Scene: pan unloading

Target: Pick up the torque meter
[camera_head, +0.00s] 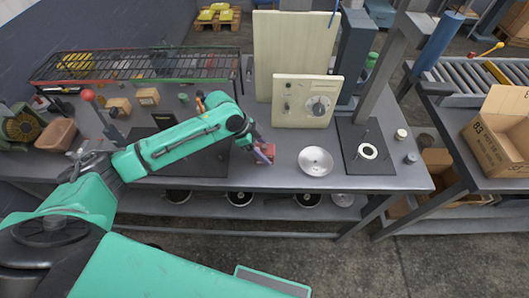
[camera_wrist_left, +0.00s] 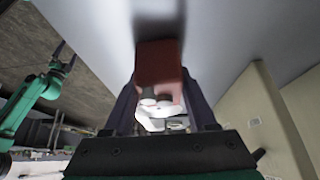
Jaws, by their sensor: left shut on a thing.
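My left gripper (camera_head: 262,152) is low over the bench, left of the silver bowl, with its fingers shut on a small red thing, which I take to be the torque meter (camera_head: 268,150). In the left wrist view the red block of the torque meter (camera_wrist_left: 158,63) sits between the two dark fingers of the left gripper (camera_wrist_left: 165,90), with a pale rounded part close by. I cannot tell whether it touches the bench. My right gripper (camera_wrist_left: 63,58) shows at the left of the wrist view, with its fingers apart and nothing between them.
The grey bench (camera_head: 285,150) holds a silver bowl (camera_head: 316,161), a cream box with a dial (camera_head: 305,102) behind, and a dark plate (camera_head: 349,152) with a white ring to the right. A wire rack (camera_head: 140,64) runs along the back left. A cardboard box (camera_head: 503,130) stands far right.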

